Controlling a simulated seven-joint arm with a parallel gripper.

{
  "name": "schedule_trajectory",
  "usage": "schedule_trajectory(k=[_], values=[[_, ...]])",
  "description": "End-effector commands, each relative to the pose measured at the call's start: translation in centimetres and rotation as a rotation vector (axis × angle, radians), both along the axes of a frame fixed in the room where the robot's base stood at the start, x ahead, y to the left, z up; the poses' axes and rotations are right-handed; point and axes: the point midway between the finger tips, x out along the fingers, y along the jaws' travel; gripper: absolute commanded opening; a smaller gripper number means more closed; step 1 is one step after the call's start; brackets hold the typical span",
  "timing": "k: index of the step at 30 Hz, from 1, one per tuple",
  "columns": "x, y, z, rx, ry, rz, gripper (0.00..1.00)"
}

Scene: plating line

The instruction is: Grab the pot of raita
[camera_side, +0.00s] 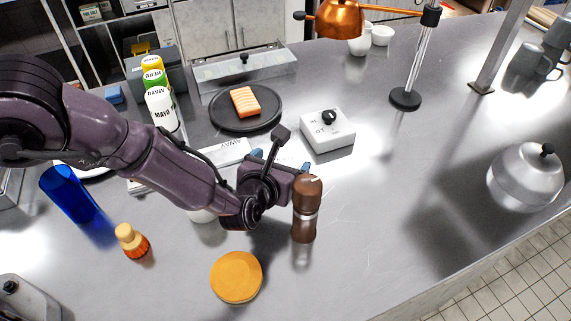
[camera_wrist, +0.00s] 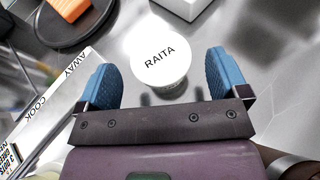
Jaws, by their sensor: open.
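The pot of raita (camera_wrist: 160,52) has a round white lid lettered RAITA and stands upright on the steel counter in the wrist view. My gripper (camera_wrist: 160,82) is open, with one blue fingertip to the left of the pot and one to the right. The pot's near edge reaches into the gap between the fingertips, and neither finger appears to touch it. In the side view my gripper (camera_side: 280,163) is low over the middle of the counter.
A brown pepper mill (camera_side: 304,218) stands close beside my gripper. A white timer box (camera_side: 327,131) and a black plate (camera_side: 222,122) with an orange fillet (camera_side: 244,101) lie beyond. An orange-yellow round lid (camera_side: 237,275) is in front.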

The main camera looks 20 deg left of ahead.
Motion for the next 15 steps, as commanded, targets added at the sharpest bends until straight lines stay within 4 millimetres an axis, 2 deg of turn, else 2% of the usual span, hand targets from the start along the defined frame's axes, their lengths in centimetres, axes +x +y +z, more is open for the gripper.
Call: schedule_trajectory(k=[1, 2, 7, 15], values=[[-0.1, 0.1, -1.3, 0.002, 0.003, 0.001, 0.93], [0.1, 0.1, -1.7, 0.001, 0.002, 0.002, 0.93], [2.3, 0.2, -2.1, -0.002, -0.001, 0.003, 0.93], [2.8, 0.2, -2.3, -0.001, 0.000, 0.002, 0.93]])
